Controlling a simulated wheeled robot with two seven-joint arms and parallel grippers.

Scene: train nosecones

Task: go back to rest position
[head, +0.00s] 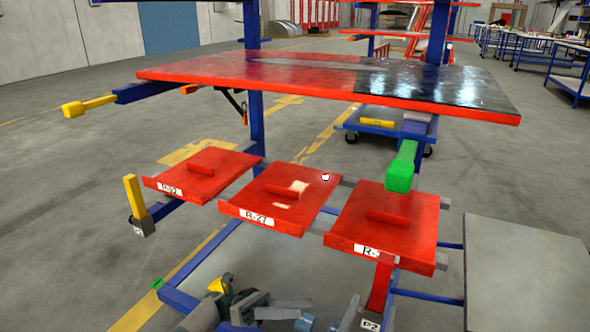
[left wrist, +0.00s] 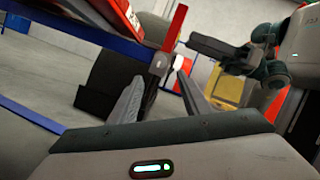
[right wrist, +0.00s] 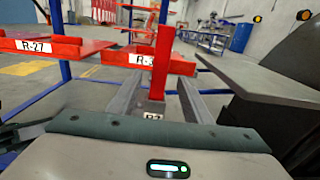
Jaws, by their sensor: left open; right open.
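My left gripper (head: 310,309) is low at the bottom of the head view, open, with nothing visible between its fingers. In the left wrist view its fingers (left wrist: 158,80) point towards a red upright bar. My right gripper (head: 372,307) is at the bottom edge, right of the left one, and open. In the right wrist view its fingers (right wrist: 159,80) stand on either side of the red upright bar (right wrist: 161,60) in the P2 holder (right wrist: 153,115). I cannot tell whether they touch it. The bar also shows in the head view (head: 380,287).
Red trays (head: 203,160), (head: 275,211), (head: 352,241) sit on the blue rack above my grippers, under a red shelf (head: 250,80). A grey table (head: 525,270) stands at right. Yellow (head: 134,196) and green (head: 399,176) handles stick out from the rack.

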